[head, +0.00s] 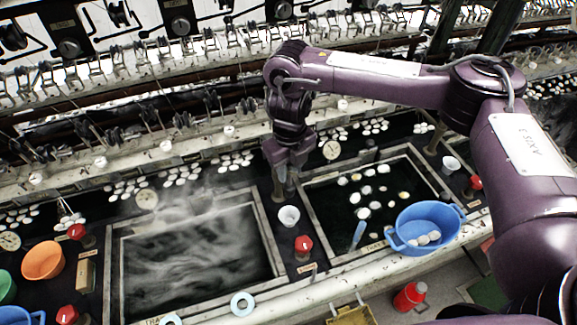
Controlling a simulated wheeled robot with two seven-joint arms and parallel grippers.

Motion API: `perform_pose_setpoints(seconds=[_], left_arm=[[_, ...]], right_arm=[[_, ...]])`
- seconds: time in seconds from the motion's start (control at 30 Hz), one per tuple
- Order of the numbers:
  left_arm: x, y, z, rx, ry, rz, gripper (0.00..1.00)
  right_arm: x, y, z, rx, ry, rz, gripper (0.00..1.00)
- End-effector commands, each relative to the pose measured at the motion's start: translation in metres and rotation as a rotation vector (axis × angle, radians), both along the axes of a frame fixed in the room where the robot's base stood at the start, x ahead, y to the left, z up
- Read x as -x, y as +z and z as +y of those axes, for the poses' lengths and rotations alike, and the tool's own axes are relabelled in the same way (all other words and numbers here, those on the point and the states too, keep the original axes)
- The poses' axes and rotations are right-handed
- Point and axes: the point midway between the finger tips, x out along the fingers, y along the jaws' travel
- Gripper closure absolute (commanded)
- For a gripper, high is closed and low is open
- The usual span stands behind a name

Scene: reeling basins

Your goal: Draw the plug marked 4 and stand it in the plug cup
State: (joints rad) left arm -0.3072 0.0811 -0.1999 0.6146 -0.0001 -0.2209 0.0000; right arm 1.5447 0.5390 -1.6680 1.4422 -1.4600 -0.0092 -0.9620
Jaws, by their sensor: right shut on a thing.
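My right gripper (289,178) points down between the two basins, close above a white cup (289,216), which looks like the plug cup. It is shut on a small greyish piece, seemingly the plug, mostly hidden by the jaws; no number can be read on it. The left basin (262,222) holds cloudy, steaming water. The right basin (436,165) holds dark water with several pale cocoons. My left gripper is not in view.
A red knob (304,246) stands in front of the cup. A blue bowl (425,217) with cocoons sits at the right basin's front corner. A second white cup (452,164) is farther right. Pale blue rings (243,303) lie along the front ledge. Reeling machinery runs behind.

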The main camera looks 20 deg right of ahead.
Motion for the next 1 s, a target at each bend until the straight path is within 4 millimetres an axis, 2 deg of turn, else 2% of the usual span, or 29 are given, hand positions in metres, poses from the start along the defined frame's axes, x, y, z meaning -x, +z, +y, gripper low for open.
perform_pose_setpoints(seconds=[0.1,0.23,0.5,0.8,1.0], left_arm=[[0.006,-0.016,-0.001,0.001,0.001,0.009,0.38],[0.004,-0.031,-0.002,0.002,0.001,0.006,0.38],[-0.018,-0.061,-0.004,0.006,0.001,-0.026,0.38],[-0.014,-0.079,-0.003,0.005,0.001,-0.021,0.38],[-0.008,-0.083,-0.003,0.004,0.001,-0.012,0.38]], right_arm=[[0.000,-0.015,0.000,0.000,0.000,-0.001,0.88],[0.000,-0.029,0.000,0.000,0.000,0.000,0.88],[0.000,-0.061,0.000,0.000,0.000,0.000,0.88],[0.000,-0.090,0.000,-0.001,0.000,0.001,0.88],[0.000,-0.095,0.000,0.000,0.001,-0.001,0.88]])
